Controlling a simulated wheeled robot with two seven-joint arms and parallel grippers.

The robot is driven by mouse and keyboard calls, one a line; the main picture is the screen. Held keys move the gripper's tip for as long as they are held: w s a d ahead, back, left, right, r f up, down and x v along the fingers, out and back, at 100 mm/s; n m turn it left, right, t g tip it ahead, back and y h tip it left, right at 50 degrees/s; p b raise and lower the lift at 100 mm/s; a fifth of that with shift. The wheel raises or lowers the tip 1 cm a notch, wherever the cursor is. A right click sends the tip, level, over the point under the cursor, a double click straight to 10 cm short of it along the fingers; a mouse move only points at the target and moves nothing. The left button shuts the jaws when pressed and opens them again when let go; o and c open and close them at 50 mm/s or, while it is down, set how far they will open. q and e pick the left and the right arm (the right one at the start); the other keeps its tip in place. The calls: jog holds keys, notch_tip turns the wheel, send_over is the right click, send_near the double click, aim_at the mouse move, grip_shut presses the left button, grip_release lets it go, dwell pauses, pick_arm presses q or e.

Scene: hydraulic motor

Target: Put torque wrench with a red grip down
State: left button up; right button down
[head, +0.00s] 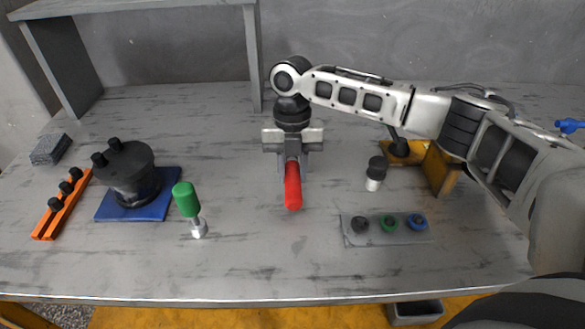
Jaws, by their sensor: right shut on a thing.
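The torque wrench with a red grip (293,188) is near the middle of the table. Its red grip points toward the front edge. My right gripper (292,160) is above the table and shut on the wrench at the far end of the red grip. The rest of the wrench is hidden behind the gripper and wrist. I cannot tell whether the wrench touches the table. My left gripper is not in view.
A green-handled tool (187,200), a black motor part (128,170) on a blue mat (170,183), and an orange rack (60,208) stand left. A grey plate (360,239) with rings, a black-and-white bottle (375,175) and a yellow bracket (440,168) stand right. The table's front middle is clear.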

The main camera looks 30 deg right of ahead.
jog(key=c, duration=1.1)
grip_release()
jog(key=shift+f, duration=0.1)
notch_tip(320, 180, up, 12)
jog(key=w+d, duration=0.1)
jog(key=w, duration=0.1)
